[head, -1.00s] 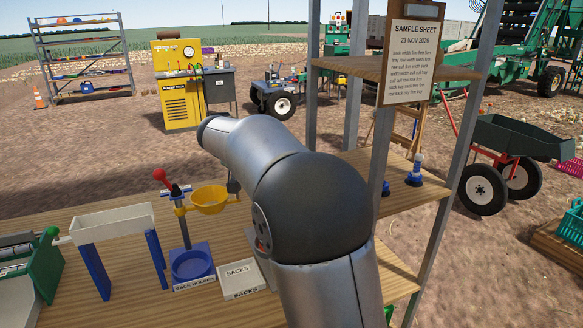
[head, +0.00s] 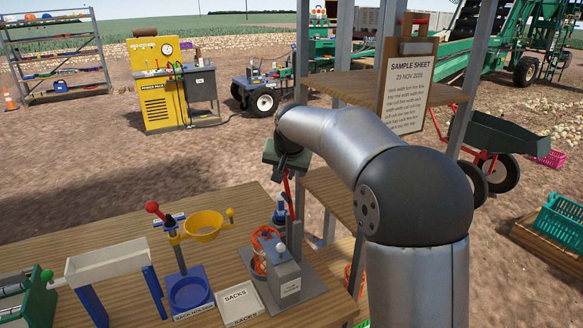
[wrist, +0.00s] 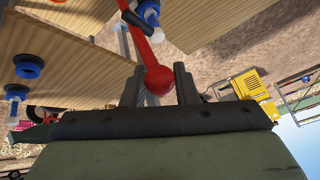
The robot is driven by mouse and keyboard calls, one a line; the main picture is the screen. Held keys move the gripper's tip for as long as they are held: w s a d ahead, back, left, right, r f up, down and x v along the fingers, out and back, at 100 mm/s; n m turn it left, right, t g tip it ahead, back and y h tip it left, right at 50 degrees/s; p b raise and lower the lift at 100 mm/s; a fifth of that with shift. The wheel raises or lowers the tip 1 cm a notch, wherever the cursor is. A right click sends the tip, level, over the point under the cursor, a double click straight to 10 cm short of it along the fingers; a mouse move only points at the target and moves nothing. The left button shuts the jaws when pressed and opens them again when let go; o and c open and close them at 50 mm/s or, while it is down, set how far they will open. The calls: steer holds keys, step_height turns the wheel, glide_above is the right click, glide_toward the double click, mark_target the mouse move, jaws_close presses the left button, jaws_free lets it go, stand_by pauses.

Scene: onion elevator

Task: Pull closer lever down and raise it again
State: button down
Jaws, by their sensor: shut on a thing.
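My gripper (head: 287,172) is above the device at the lever's top end. In the wrist view, the lever's red ball knob (wrist: 158,80) sits between the two dark fingers of my gripper (wrist: 157,88), which is shut on it. The red rod (wrist: 137,25) runs away from the knob. The knob is hidden by my gripper in the head view.
Left of the closer stand a white SACKS tray (head: 238,303) and a blue sack holder (head: 189,295) with a yellow ring (head: 204,226) and its own red-knobbed lever (head: 154,207). A shelf post (head: 337,130) and sample sheet (head: 407,85) are close to my arm.

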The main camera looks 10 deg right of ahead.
steer(key=shift+d, duration=0.1)
steer(key=c, duration=1.2)
jaws_free()
steer(key=b+v, duration=0.1)
steer(key=v, duration=1.6)
steer(key=shift+r, duration=0.2)
steer(key=s+d+f+n+g, duration=0.1)
steer(key=s+d+f+g, duration=0.1)
steer(key=s+f, duration=0.7)
steer(key=s+d+f+n+g, duration=0.1)
steer(key=s+d+f+g, duration=0.1)
steer(key=s+f, duration=0.8)
steer(key=s+d+f+n+g, duration=0.1)
steer(key=s+d+f+g, duration=0.1)
steer(key=s+f, duration=0.7)
steer(key=shift+s+f, duration=0.2)
steer(key=shift+s, duration=0.85)
steer(key=shift+s+f, duration=0.2)
steer(key=shift+s, duration=0.85)
